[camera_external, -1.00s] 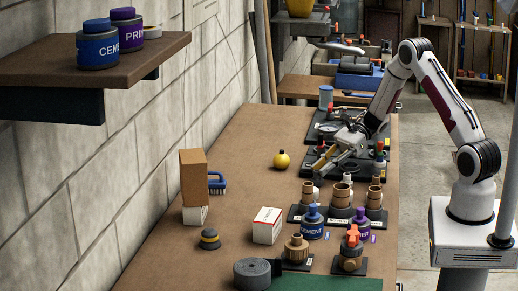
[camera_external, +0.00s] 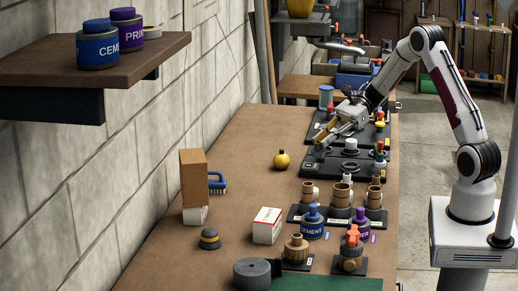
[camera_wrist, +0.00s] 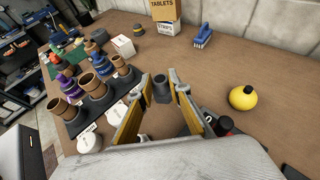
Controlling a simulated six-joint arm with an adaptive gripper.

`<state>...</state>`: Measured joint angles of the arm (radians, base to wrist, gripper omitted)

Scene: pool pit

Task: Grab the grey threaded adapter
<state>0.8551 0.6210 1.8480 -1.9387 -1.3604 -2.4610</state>
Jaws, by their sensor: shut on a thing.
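The grey threaded adapter (camera_wrist: 161,90) is a small dark grey, hollow piece between the tips of my gripper (camera_wrist: 162,82) in the wrist view. The yellow-padded fingers are closed on its two sides. In the external view my gripper (camera_external: 323,140) is over the left edge of the black fittings board, with the grey adapter (camera_external: 319,153) at its tips. The adapter's threads are too small to make out, and I cannot tell its exact height above the board.
The black board (camera_external: 345,168) holds dark rings and several bottles with red or green caps. A yellow round bottle (camera_external: 281,160) stands to its left. Brown fittings (camera_external: 340,195) on dark stands and a blue cement can (camera_external: 312,225) are nearer.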

